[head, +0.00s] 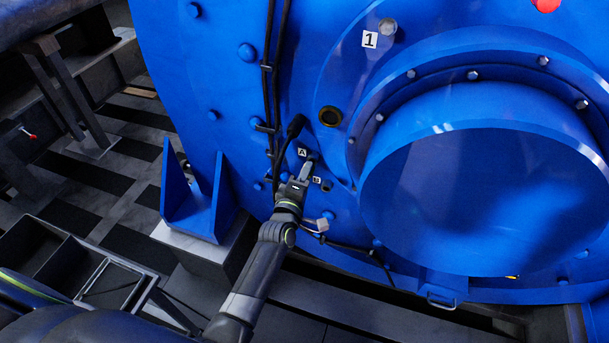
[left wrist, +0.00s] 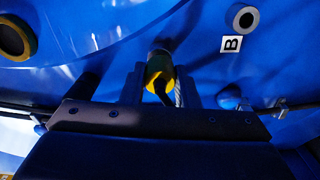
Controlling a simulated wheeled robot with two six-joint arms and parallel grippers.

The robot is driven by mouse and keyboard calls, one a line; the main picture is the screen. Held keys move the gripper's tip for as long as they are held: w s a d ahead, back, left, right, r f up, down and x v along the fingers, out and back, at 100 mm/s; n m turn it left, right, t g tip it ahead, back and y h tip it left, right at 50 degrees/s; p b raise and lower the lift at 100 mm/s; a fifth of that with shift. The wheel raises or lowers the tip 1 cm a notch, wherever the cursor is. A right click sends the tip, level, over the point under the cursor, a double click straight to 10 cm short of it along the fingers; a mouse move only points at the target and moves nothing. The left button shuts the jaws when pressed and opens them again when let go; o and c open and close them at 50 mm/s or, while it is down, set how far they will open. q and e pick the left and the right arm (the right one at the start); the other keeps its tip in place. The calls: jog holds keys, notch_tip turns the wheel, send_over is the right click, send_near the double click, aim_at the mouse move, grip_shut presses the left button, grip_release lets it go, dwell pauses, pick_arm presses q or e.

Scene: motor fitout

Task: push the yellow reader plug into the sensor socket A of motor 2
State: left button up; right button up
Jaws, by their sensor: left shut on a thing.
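My left gripper (head: 308,170) is at the blue motor face, beside the A label (head: 303,152). In the left wrist view its fingers (left wrist: 160,92) are shut on the yellow reader plug (left wrist: 160,72), which has a dark cable. The plug's far end meets a dark round fitting at the blue face, in line with it. I cannot tell how deep it sits. Socket A itself is hidden behind the plug and gripper. Socket B (left wrist: 246,18) is open beside its B label (left wrist: 231,44). The motor in view bears the number 1 (head: 370,40). My right gripper is not in view.
A dark round port (head: 330,116) lies above the gripper. Black cables (head: 268,90) run down the motor, one ending in a black connector (head: 296,125). A blue bracket (head: 200,200) stands at left.

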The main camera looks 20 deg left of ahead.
pick_arm(q)
jog(key=shift+w+r+p, duration=0.1)
jog(key=shift+w+p, duration=0.3)
jog(key=shift+w, duration=0.45)
jog(key=o, duration=1)
jog(key=shift+s, duration=0.15)
